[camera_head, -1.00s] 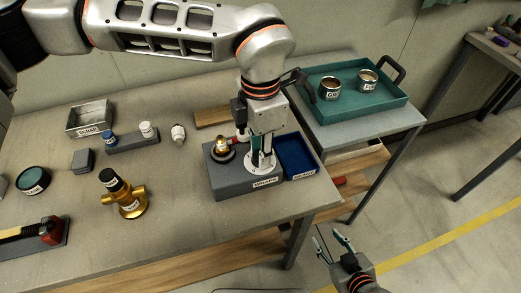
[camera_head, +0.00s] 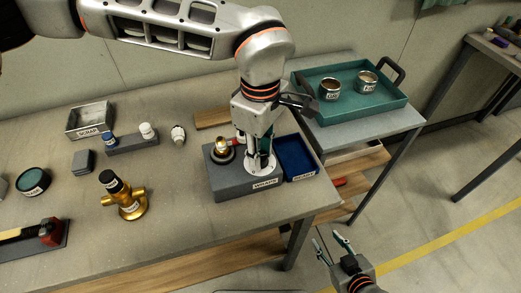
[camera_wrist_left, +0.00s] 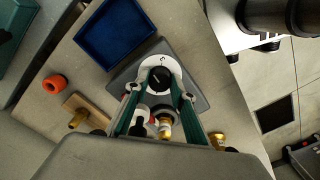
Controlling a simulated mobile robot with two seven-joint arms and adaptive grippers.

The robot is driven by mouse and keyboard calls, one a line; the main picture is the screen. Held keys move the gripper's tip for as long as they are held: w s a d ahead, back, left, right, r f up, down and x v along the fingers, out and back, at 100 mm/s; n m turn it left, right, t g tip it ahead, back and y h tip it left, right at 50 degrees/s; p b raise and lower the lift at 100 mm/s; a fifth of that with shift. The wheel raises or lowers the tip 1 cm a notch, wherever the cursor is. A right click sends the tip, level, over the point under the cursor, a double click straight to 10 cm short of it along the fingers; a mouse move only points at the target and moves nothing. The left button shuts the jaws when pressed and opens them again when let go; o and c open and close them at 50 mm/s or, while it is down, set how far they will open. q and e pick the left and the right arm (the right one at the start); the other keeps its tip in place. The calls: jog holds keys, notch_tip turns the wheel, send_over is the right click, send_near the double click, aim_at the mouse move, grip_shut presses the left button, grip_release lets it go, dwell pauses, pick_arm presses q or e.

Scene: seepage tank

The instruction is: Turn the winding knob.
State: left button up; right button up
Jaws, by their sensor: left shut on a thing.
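The winding knob (camera_wrist_left: 158,78) is a black round knob on a white dial (camera_wrist_left: 152,66). The dial is on top of a grey block (camera_head: 240,186) near the table's right end. My left gripper (camera_head: 260,157) points down over the dial and hides most of the knob in the head view. In the left wrist view its green fingers (camera_wrist_left: 160,93) come in on both sides of the knob, shut on it. My right gripper (camera_head: 331,241) is open and empty, low in the head view, away from the table.
A brass fitting (camera_head: 222,152) stands on the block beside the dial, close to my left gripper. A blue tray (camera_head: 299,175) adjoins the block on the right. A brass valve (camera_head: 130,207) stands to the left. A teal tray (camera_head: 355,111) with two cans stands behind right.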

pick_arm(q)
jog(key=m, duration=0.3)
jog(key=shift+m, duration=0.3)
jog(key=shift+m+p, duration=0.55)
jog(key=shift+m, duration=1.25)
jog(key=o, duration=1.1)
jog(key=shift+r, duration=0.1)
notch_tip(320, 180, up, 12)
